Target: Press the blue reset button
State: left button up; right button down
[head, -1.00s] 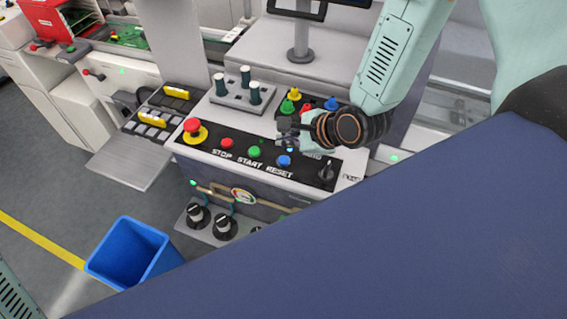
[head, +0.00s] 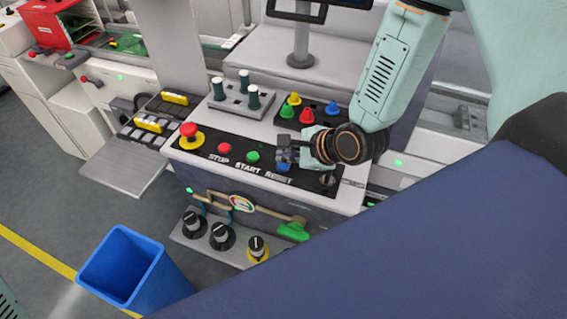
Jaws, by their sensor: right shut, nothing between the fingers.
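The blue reset button (head: 283,168) sits on the black button strip (head: 237,168), above the word RESET. It is mostly covered by my right gripper (head: 281,155), and only a small blue part shows below the fingers. My right gripper is shut and empty, with its fingers pointing left over the button. I cannot tell whether the fingertips touch it. The green start button (head: 253,156) and the red stop button (head: 224,147) lie to the left on the same strip. My left gripper is not in view.
A red emergency-stop knob (head: 189,131) stands at the strip's left end, a dark rotary switch (head: 327,178) at its right. Coloured cones (head: 306,115) stand just behind my right gripper. A blue bin (head: 125,263) is on the floor at lower left.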

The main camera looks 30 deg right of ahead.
aim_at(286, 166)
jog(key=shift+f, duration=0.15)
dwell(0.8)
jog(key=shift+f+b, duration=0.3)
jog(key=shift+b, duration=0.25)
jog(key=shift+f+b, duration=0.45)
jog(key=shift+b, duration=0.05)
dwell(0.5)
jog(key=shift+r, duration=0.1)
dwell(0.3)
jog(key=shift+r+p, duration=0.65)
jog(key=shift+r, duration=0.15)
notch_tip(286, 166, up, 5)
jog(key=p, duration=0.4)
